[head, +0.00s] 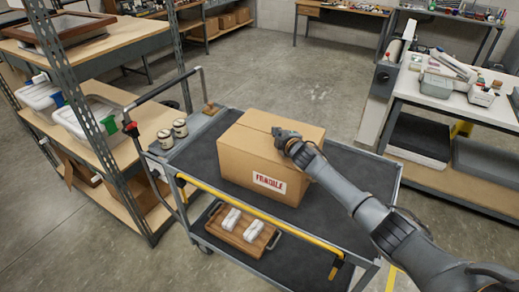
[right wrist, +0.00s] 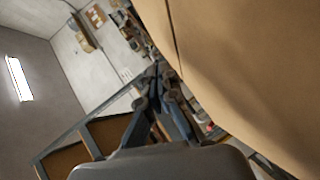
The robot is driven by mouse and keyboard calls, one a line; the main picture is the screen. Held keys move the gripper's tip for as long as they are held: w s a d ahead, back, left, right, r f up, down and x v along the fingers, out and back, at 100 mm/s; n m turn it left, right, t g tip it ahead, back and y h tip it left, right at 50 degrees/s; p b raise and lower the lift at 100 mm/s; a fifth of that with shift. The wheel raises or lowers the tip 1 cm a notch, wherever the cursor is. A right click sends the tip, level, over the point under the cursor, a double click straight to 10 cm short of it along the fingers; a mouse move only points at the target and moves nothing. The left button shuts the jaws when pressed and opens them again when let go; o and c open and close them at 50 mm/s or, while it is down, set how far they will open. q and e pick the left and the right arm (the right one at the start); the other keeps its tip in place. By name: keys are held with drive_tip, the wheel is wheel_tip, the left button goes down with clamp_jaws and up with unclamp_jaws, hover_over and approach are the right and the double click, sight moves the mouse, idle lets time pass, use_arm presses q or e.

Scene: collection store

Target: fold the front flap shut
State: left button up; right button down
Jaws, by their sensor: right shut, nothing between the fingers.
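A brown cardboard box (head: 245,150) with a red and white FRAGILE label stands on the top deck of a grey cart (head: 335,190). Its top looks flat, with no flap seen standing up. The front flap cannot be told apart from the rest of the top. My right gripper (head: 283,138) is shut and empty at the top of the box, and its arm reaches in from the lower right. In the right wrist view, the shut fingers (right wrist: 165,98) are beside a large cardboard surface (right wrist: 250,60). I cannot tell whether they touch it. My left gripper is not in view.
Two small tins (head: 172,134) stand at the cart's left end. A wooden tray (head: 240,231) with white items lies on the lower deck. A shelf rack (head: 100,130) stands left and a workbench (head: 450,105) right. Open floor (head: 290,70) lies behind the cart.

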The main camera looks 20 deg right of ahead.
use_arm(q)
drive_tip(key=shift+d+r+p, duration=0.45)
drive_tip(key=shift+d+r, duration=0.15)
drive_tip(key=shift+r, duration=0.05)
use_arm(e)
drive_tip(key=shift+w+d+f+m+g, duration=0.1)
drive_tip(key=shift+f+m+g, duration=0.2)
drive_tip(key=shift+f, duration=0.1)
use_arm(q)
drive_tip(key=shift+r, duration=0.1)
